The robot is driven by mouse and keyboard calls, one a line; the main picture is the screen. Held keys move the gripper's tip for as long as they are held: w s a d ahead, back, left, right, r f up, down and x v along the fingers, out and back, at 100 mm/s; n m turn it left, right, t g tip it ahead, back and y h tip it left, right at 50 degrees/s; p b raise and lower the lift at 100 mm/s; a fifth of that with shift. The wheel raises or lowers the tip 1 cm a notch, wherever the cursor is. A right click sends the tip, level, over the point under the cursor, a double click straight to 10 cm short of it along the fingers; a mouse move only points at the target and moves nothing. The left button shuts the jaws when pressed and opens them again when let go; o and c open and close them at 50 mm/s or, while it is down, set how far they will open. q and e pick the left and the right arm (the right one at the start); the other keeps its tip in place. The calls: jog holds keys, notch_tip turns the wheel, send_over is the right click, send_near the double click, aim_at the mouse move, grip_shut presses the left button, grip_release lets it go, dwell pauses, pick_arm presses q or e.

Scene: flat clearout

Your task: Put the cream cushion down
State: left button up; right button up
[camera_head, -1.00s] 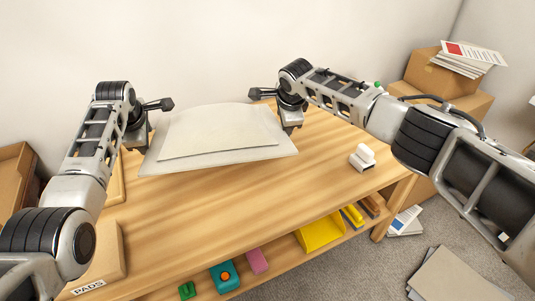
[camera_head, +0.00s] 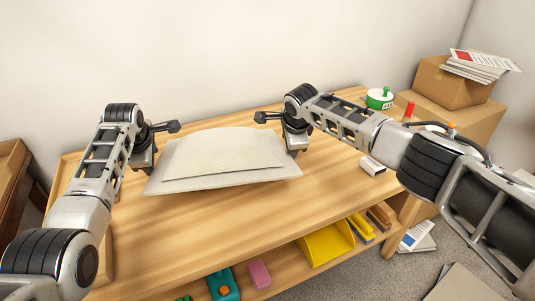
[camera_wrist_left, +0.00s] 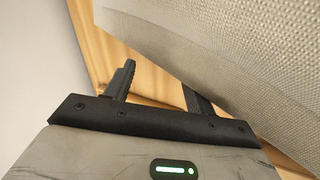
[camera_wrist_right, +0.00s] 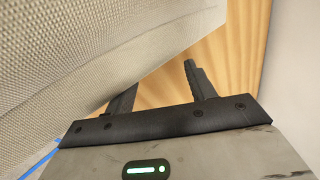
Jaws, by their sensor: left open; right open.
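The cream cushion (camera_head: 222,153) is a pale flat pad with a wider rim, at the back left of the wooden table (camera_head: 260,218) in the head view. It lies flat, at or just above the tabletop. My left gripper (camera_head: 158,143) is open at its left edge; the cushion (camera_wrist_left: 235,50) partly covers one finger in the left wrist view. My right gripper (camera_head: 280,130) is open at its right edge; the cushion (camera_wrist_right: 90,60) partly covers a finger in the right wrist view. I cannot tell whether the fingers touch it.
A white block (camera_head: 372,166) and a green round container (camera_head: 379,98) stand on the table's right side. A shelf below holds a yellow bin (camera_head: 326,243) and small objects. Cardboard boxes (camera_head: 450,82) are at the right. The table's front middle is clear.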

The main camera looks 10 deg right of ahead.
pick_arm(q)
jog(key=shift+d+f+b, duration=0.65)
jog(key=shift+f+b, duration=0.2)
jog(key=shift+f, duration=0.05)
pick_arm(e)
jog(key=shift+a+f, duration=0.8)
jog(key=shift+a, duration=0.1)
pick_arm(q)
jog(key=shift+r, duration=0.25)
pick_arm(e)
jog(key=shift+r, duration=0.25)
pick_arm(q)
jog(key=shift+a+p, duration=0.3)
jog(key=shift+a, duration=0.15)
pick_arm(e)
jog(key=shift+d, duration=0.55)
pick_arm(q)
jog(key=o, duration=0.4)
jog(key=shift+a, duration=0.35)
pick_arm(e)
jog(key=shift+d, duration=0.35)
pick_arm(q)
jog(key=shift+o, duration=0.5)
jog(key=shift+a, duration=0.35)
pick_arm(e)
jog(key=shift+d, duration=0.35)
jog(key=o, duration=0.5)
jog(key=shift+s+d+f, duration=0.1)
jog(key=shift+d, duration=0.05)
